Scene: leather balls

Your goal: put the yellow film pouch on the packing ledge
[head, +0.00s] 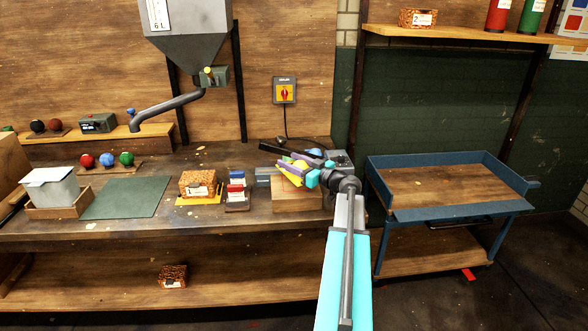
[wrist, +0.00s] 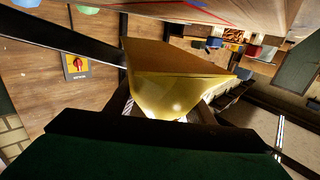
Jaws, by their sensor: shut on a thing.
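The yellow film pouch (wrist: 168,92) fills the middle of the wrist view, between the two dark fingers of my gripper. In the head view my gripper (head: 298,172) is at the right end of the long workbench, and a small part of the yellow pouch (head: 291,166) shows there. My gripper is shut on the pouch, above or close to a pale wooden block (head: 296,195); I cannot tell whether they touch. No surface is labelled as the packing ledge; a blue-rimmed wooden-topped table (head: 440,184) stands empty on the right.
The workbench (head: 130,232) holds an orange patterned box (head: 198,184), a small card rack (head: 237,190), a green mat (head: 125,198) and a grey bin (head: 50,187). A hopper (head: 190,45) hangs behind. A high shelf (head: 460,36) spans the upper right.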

